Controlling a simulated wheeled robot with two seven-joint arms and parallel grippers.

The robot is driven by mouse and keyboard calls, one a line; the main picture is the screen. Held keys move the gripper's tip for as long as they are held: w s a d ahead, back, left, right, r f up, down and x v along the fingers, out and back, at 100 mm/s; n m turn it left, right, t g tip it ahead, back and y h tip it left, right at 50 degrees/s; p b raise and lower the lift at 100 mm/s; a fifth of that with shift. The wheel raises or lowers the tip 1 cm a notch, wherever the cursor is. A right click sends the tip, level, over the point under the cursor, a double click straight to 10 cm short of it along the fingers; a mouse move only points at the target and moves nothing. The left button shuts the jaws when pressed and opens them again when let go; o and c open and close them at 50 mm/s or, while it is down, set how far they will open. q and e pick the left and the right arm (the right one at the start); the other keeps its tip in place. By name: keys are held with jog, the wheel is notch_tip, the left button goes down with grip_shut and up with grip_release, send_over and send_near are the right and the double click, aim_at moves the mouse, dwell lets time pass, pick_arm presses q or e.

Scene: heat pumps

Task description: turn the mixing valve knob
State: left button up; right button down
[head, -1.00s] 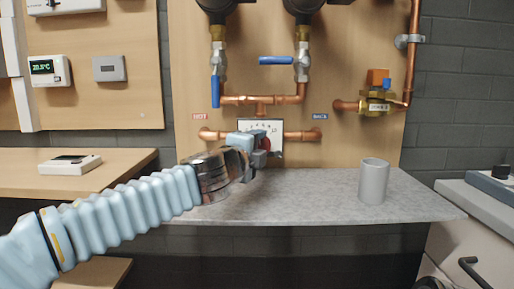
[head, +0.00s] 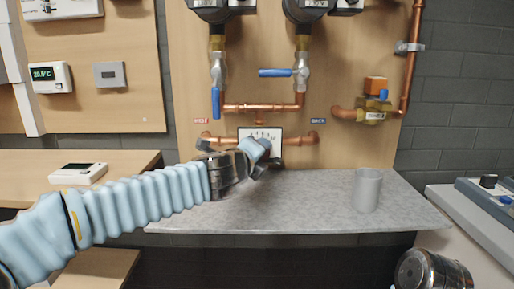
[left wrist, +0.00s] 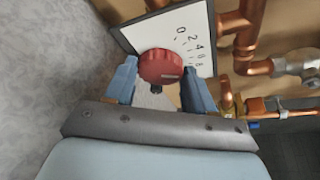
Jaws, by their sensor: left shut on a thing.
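The mixing valve has a white scale plate with numbers (head: 272,134) on the copper pipe above the counter, and it shows tilted in the left wrist view (left wrist: 196,32). Its round red knob (left wrist: 161,66) sits between the two blue fingers of my left gripper (left wrist: 160,82). The gripper is shut on the knob. In the head view my left gripper (head: 258,150) covers the lower part of the plate and hides the knob. My right gripper is not in view; only a dark round part of my right arm shows at the bottom right.
A grey cup (head: 367,190) stands on the grey counter (head: 300,205), right of the valve. Blue-handled valves (head: 215,102) and copper pipes are above. A brass valve with an orange top (head: 375,100) is at the right. The counter's middle is clear.

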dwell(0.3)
pick_arm(q)
jog(key=o, duration=1)
jog(key=shift+o, duration=0.2)
jog(key=v, duration=1.4)
jog(key=shift+w, duration=0.1)
